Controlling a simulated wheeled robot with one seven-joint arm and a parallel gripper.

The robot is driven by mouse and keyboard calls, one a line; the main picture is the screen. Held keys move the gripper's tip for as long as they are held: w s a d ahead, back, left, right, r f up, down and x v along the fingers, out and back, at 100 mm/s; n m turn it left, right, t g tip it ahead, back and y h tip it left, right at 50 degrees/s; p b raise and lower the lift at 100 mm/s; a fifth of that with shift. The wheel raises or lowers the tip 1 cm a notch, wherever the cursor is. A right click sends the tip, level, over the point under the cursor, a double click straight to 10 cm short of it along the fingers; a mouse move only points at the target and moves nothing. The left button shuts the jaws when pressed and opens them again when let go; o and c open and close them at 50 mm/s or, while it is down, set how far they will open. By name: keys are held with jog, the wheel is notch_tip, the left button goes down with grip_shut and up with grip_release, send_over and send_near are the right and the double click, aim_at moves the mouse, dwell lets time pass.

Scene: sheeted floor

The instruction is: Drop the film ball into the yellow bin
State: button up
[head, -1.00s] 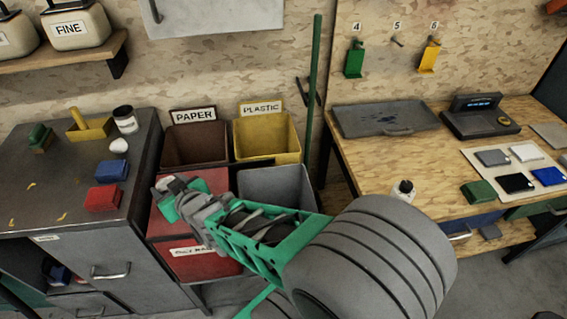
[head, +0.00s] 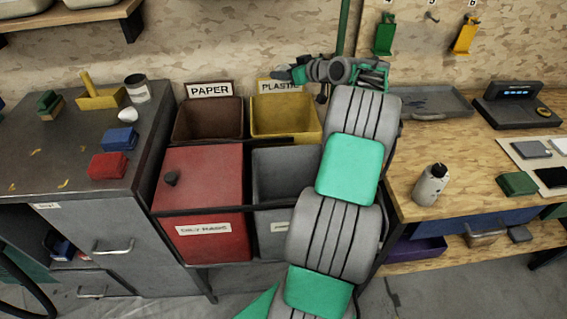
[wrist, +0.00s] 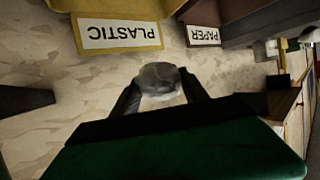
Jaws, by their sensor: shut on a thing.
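The film ball (wrist: 158,76) is a grey, crumpled lump between the two dark fingertips of my gripper (wrist: 159,88) in the wrist view. My gripper is shut on it. In the head view my gripper (head: 283,74) appears over the back of the yellow bin (head: 285,116), by its PLASTIC sign. The ball is hard to make out there. The yellow bin's opening is visible below the gripper. In the wrist view the yellow PLASTIC sign (wrist: 118,34) shows upside down beyond the fingers, and its exact distance is unclear.
The brown PAPER bin (head: 208,119) is left of the yellow bin. A red bin (head: 202,190) and a grey bin (head: 283,172) stand in front. A green pole (head: 343,28) rises behind my arm.

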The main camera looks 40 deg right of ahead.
jog(key=shift+s+d+f, duration=0.15)
jog(key=shift+s+d, duration=0.05)
jog(key=shift+d, duration=0.1)
notch_tip(320, 180, down, 6)
jog(key=shift+w+a+r+b, duration=0.1)
jog(key=shift+b, duration=1.15)
jog(key=o, duration=1.4)
jog(key=shift+o, duration=0.2)
jog(key=v, duration=0.7)
jog(key=shift+s, duration=0.4)
jog(key=shift+r, duration=0.15)
